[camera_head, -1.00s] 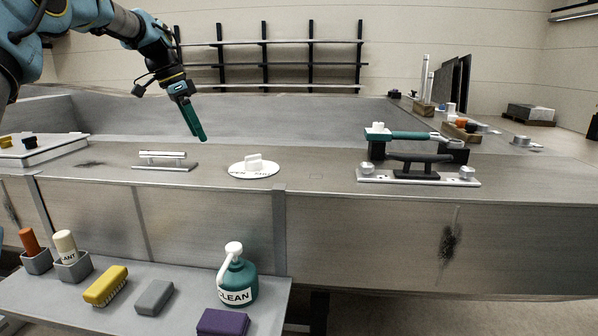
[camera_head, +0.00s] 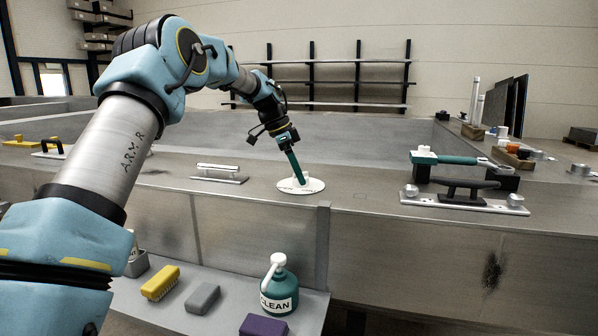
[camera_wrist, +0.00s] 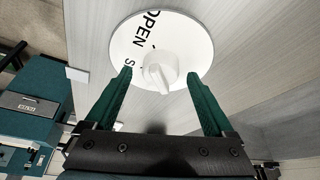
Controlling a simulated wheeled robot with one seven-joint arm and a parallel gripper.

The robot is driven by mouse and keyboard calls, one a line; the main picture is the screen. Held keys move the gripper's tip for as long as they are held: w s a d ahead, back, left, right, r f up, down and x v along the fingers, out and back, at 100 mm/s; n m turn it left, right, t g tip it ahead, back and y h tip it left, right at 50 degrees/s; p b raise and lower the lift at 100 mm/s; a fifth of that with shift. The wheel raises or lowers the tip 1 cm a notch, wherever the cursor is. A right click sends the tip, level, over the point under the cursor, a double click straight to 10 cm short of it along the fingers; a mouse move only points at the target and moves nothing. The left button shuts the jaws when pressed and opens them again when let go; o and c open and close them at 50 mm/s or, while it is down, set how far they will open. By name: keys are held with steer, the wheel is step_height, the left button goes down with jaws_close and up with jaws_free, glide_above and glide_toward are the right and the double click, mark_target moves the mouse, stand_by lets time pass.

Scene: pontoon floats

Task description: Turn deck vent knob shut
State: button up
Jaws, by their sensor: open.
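The deck vent knob (camera_wrist: 160,72) is a white raised grip in the middle of a round white plate (camera_wrist: 193,36) on the grey deck. The plate carries the word OPEN and part of another word that starts with S. In the head view the plate (camera_head: 313,188) lies near the deck's front edge, and the knob (camera_head: 304,171) is partly behind my fingers. My gripper (camera_wrist: 158,82) is open, with one green finger on each side of the knob in the wrist view. I cannot tell whether either finger touches it. In the head view my gripper (camera_head: 299,178) points down at the plate.
A metal handle bar (camera_head: 218,171) stands left of the plate. A cleat (camera_head: 465,188) and a green-handled tool (camera_head: 450,160) sit to the right. A lower shelf holds a CLEAN bottle (camera_head: 279,287), a yellow brush (camera_head: 161,283) and blocks.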

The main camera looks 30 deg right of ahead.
steer(key=shift+d+f, duration=0.1)
steer(key=shift+f, duration=0.25)
steer(key=shift+c, duration=0.2)
steer(key=c, duration=1.3)
